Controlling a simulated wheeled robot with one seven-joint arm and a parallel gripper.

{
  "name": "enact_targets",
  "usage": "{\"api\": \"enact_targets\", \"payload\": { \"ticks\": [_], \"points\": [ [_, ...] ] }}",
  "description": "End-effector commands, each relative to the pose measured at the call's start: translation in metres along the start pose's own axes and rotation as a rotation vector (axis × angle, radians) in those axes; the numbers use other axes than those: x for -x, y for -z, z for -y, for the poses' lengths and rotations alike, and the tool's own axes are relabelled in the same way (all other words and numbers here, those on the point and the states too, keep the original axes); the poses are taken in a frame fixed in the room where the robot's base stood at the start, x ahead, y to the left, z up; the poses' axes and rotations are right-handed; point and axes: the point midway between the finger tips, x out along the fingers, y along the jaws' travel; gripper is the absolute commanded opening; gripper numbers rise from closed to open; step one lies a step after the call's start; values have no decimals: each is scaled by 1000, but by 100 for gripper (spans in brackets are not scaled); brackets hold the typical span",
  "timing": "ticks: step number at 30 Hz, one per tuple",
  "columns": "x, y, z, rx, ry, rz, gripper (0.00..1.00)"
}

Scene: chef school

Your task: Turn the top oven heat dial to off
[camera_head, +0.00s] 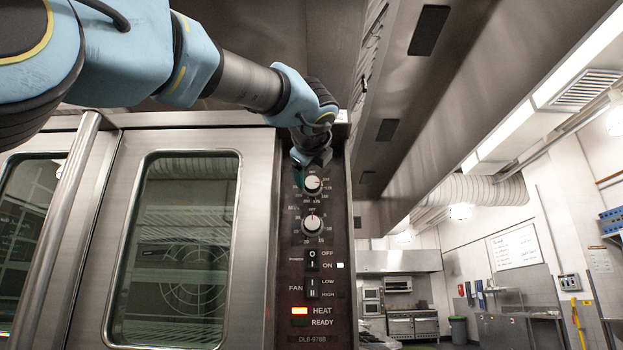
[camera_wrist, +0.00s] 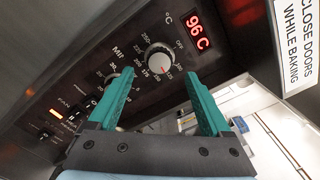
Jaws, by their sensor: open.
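The top oven heat dial (camera_head: 313,184) is a round pale knob with a temperature scale, high on the dark control panel (camera_head: 340,265). In the wrist view the same dial (camera_wrist: 160,57) lies ahead, between the lines of my two teal fingers, with "OFF" printed at its upper right. The knob is not turned to the OFF mark; its exact setting is hard to read. My gripper (camera_wrist: 159,77) is open and empty, with fingertips either side of the dial's line and seemingly short of it. In the head view my gripper (camera_head: 312,156) is just above the dial, fingers mostly hidden.
A second dial (camera_head: 312,223), the minutes one, sits just below; my left finger partly covers it in the wrist view. A red display (camera_wrist: 196,25) reads 96 C. Power and fan switches (camera_head: 312,288) and a lit HEAT lamp (camera_head: 300,310) are lower. Glass doors (camera_head: 175,245) stand left.

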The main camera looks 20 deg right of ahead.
Motion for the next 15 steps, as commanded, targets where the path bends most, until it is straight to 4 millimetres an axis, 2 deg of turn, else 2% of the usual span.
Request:
{"api": "enact_targets", "payload": {
  "ticks": [1, 6, 10, 15],
  "points": [
    [-11, -1, 1, -1, -2, 0, 83],
    [-39, -1, 1, 0, -2, 0, 83],
    [-53, -1, 1, 1, 0, 0, 83],
    [-60, 0, 0, 2, 0, 0, 83]
  ]
}}
